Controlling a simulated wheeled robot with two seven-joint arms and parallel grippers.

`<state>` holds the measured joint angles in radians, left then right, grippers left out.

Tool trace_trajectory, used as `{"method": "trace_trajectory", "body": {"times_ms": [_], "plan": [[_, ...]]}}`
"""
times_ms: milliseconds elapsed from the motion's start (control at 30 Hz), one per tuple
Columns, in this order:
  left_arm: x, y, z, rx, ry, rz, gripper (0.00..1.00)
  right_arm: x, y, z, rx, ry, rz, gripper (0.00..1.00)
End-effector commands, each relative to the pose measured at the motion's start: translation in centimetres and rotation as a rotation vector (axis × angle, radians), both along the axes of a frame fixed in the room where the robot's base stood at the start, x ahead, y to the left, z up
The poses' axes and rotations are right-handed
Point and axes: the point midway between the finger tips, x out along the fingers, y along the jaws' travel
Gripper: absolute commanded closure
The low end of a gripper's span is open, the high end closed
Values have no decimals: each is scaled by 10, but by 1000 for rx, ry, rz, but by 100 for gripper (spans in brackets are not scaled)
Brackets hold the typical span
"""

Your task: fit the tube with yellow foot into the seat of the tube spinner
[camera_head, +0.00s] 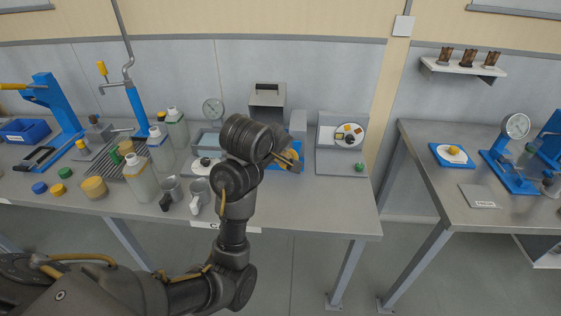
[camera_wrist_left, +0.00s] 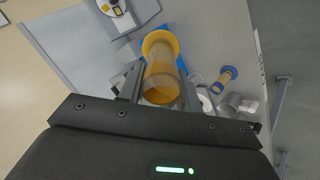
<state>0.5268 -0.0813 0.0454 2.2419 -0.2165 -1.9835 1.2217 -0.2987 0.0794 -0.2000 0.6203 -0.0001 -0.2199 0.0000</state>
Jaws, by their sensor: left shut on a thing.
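My left gripper (camera_wrist_left: 158,82) is shut on an amber see-through tube (camera_wrist_left: 162,82) with a yellow foot (camera_wrist_left: 160,43). The foot points away from the wrist camera. In the head view my left gripper (camera_head: 287,157) is over the back half of the bench, and the tube is mostly hidden by it. A grey machine (camera_head: 327,158) with a white round disc (camera_head: 349,134) stands just right of the gripper. The disc carries small coloured parts, and it also shows in the wrist view (camera_wrist_left: 115,8). I cannot tell for sure which device is the tube spinner. My right gripper is not in view.
Bottles (camera_head: 140,178) and coloured caps (camera_head: 94,187) crowd the left bench. The bench (camera_head: 330,206) is clear at front right. A second table (camera_head: 440,180) stands right, across a gap.

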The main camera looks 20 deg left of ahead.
Motion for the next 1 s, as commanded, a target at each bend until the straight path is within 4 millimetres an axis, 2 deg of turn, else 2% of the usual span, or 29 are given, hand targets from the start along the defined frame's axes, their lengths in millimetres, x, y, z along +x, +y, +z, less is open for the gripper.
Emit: {"method": "trace_trajectory", "body": {"times_ms": [33, 167, 367, 500, 733, 1000], "plan": [[6, 6, 12, -1, 18, 11, 92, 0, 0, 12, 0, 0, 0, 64], [24, 25, 20, -2, 76, 67, 92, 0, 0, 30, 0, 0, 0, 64], [49, 62, 24, -17, 161, 242, 92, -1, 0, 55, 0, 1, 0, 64], [63, 91, 23, -44, 217, 423, 92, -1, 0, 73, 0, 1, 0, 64], [74, 135, 13, -122, 293, 771, 92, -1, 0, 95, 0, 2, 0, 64], [73, 172, -2, -237, 342, 1149, 92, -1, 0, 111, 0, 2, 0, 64]]}}
